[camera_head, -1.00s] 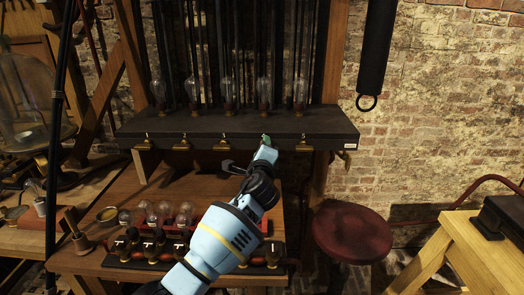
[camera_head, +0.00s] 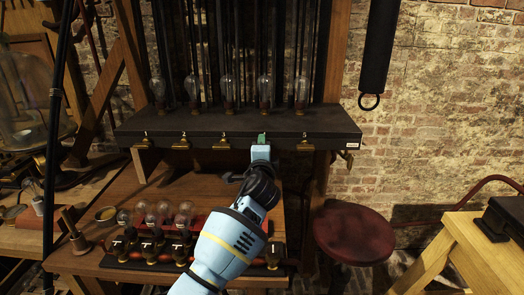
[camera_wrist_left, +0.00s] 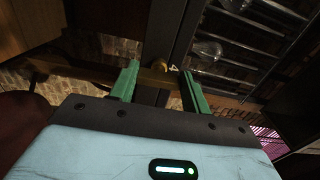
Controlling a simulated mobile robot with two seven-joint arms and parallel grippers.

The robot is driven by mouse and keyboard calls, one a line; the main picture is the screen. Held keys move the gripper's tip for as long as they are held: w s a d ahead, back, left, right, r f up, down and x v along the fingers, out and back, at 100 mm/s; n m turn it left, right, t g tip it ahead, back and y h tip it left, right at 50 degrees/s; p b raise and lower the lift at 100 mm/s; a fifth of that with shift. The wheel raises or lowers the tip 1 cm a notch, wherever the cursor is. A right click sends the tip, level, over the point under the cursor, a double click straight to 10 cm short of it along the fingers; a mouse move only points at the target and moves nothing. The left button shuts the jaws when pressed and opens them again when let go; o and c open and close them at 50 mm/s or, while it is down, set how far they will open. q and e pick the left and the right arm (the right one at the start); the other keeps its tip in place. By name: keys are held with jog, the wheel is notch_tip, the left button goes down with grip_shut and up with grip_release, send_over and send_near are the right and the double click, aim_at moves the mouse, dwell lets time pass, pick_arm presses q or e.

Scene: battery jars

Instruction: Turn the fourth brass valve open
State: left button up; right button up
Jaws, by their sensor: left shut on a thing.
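A black shelf (camera_head: 240,122) carries a row of brass valves along its front edge, with number marks above them. The first valve (camera_head: 145,143), second valve (camera_head: 181,143), third valve (camera_head: 222,143) and fifth valve (camera_head: 305,145) show clear. The fourth valve is hidden behind my left gripper (camera_head: 262,140) in the head view. In the left wrist view a brass piece (camera_wrist_left: 158,76) lies between the green fingers of my left gripper (camera_wrist_left: 160,86), which is shut on it. How far the valve is turned cannot be told. My right gripper is not in view.
Glass bulbs (camera_head: 264,90) stand on the shelf. Below, a wooden bench (camera_head: 150,190) holds several bulbs and dark-handled pieces. A red stool (camera_head: 353,232) and a light wooden table (camera_head: 480,250) stand at right.

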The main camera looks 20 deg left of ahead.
pick_arm(q)
jog(key=o, duration=1)
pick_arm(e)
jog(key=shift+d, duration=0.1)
pick_arm(q)
jog(key=v, duration=0.7)
jog(key=shift+s+d+p, duration=0.2)
jog(key=shift+s+p, duration=0.2)
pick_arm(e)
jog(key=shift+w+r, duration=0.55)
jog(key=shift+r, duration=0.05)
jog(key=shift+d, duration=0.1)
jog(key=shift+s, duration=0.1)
